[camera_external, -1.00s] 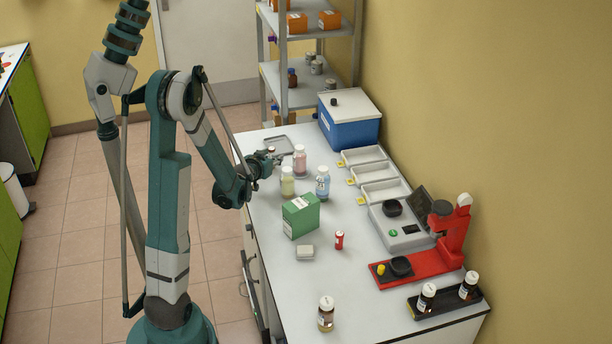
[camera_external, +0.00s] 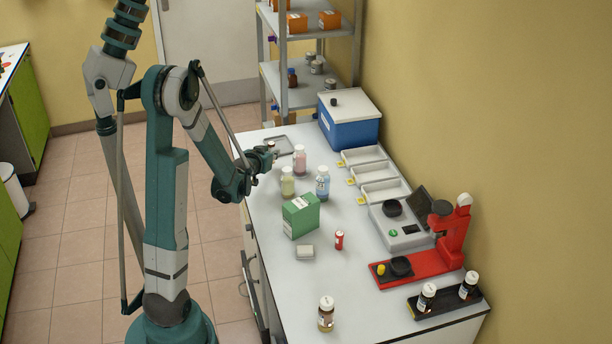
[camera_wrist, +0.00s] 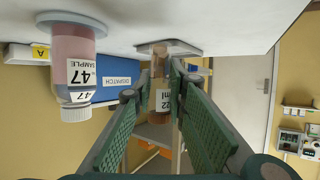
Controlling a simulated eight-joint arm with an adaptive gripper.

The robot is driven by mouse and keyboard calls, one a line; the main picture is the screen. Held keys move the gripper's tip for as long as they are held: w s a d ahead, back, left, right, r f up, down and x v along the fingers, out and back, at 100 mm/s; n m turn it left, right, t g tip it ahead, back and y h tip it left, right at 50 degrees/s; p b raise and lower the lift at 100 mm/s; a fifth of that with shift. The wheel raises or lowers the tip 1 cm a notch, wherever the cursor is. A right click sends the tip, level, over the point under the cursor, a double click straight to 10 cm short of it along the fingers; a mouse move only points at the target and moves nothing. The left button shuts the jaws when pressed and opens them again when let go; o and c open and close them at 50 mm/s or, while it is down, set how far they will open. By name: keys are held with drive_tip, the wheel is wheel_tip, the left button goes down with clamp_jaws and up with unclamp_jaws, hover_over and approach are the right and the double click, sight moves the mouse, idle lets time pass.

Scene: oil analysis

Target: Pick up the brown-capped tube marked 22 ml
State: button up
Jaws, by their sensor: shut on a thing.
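My gripper (camera_external: 268,157) is over the far left part of the bench, by the small grey tray. In the wrist view, which is upside down, my gripper (camera_wrist: 171,95) is shut on a slim brownish tube (camera_wrist: 160,77) whose white label reads 22 ml. The fingers grip it from both sides. The tube's top shows small above my gripper in the external view (camera_external: 271,144).
A pink bottle marked 47 (camera_wrist: 72,60) stands close beside the tube; it also shows in the external view (camera_external: 299,160). Yellow (camera_external: 288,182) and blue (camera_external: 322,185) bottles and a green box (camera_external: 301,216) are nearer. The grey tray (camera_external: 291,151) and blue Dispatch box (camera_external: 350,130) are behind.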

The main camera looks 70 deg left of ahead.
sight(271, 143)
drive_tip(key=shift+r+p, duration=1.95)
drive_tip(key=shift+r, duration=1.75)
